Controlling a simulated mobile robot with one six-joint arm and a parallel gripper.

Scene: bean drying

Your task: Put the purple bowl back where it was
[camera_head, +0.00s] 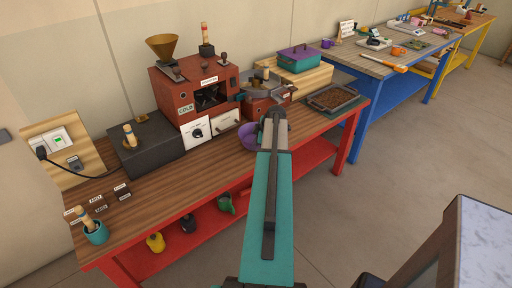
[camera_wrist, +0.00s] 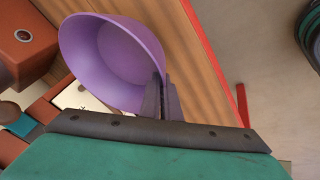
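The purple bowl (camera_head: 246,138) is at the front part of the wooden bench top, before the red machine, partly hidden by my arm in the head view. In the wrist view the bowl (camera_wrist: 112,55) fills the upper left, with its open side toward the camera. My gripper (camera_wrist: 163,82) has its two dark fingers close together at the bowl's right rim, and they appear shut on it. In the head view my arm covers the fingers. I cannot tell whether the bowl touches the bench or is held just above it.
A red roasting machine (camera_head: 168,94) with a brass funnel stands behind the bowl. A teal cup (camera_head: 95,233) stands at the left end.

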